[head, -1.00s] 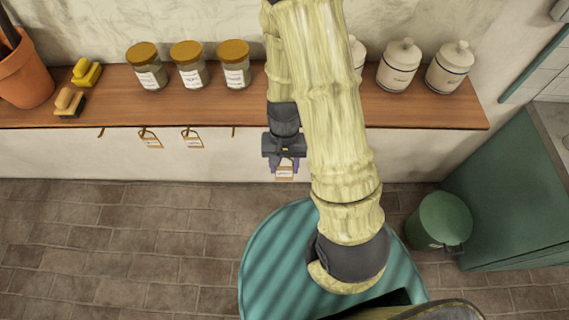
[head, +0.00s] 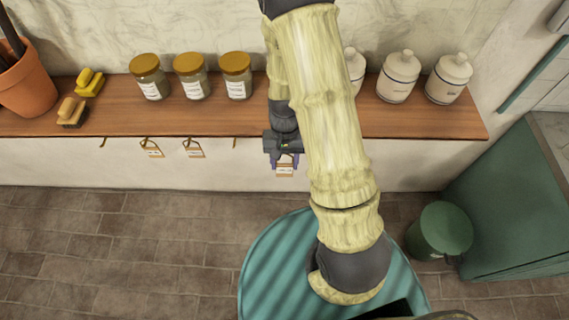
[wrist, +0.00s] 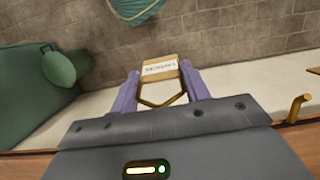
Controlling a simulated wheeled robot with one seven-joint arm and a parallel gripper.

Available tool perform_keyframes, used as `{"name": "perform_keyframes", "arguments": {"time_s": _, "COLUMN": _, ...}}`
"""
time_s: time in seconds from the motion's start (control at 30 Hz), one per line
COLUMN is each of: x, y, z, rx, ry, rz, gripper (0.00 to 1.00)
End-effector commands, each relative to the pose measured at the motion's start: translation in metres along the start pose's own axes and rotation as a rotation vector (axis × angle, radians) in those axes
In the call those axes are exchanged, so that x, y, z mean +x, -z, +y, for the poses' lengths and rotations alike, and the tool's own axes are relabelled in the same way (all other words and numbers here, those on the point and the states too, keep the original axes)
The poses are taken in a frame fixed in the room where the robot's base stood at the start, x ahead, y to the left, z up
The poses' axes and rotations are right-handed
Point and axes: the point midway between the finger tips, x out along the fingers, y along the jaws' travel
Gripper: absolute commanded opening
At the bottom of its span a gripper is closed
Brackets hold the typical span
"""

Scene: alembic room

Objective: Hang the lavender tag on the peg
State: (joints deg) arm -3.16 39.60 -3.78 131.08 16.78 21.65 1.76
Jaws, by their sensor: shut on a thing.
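My gripper (head: 284,160) is shut on the wire loop of a tan tag with a white label (head: 285,171). In the wrist view the tag (wrist: 158,70) sits between the tips of my purple fingers (wrist: 160,84), its brass loop running back between them. The label's print is too small to read surely. A bare brass peg (head: 235,143) sticks out under the shelf's front edge, left of my gripper. It shows at the right in the wrist view (wrist: 299,108). Another bare peg (head: 103,142) is farther left.
Two similar tags (head: 152,150) (head: 194,150) hang between the bare pegs. The wooden shelf (head: 210,122) bears jars (head: 191,78), white canisters (head: 398,78), brushes (head: 73,112) and a pot (head: 25,85). A green bin (head: 441,230) stands right. Floor at left is clear.

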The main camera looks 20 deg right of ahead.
Motion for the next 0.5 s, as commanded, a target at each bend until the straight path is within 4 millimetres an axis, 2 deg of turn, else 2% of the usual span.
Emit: {"name": "perform_keyframes", "arguments": {"time_s": 0.5, "x": -0.0019, "y": 0.0083, "z": 0.0004, "rx": 0.000, "ry": 0.000, "rz": 0.000, "gripper": 0.25}}
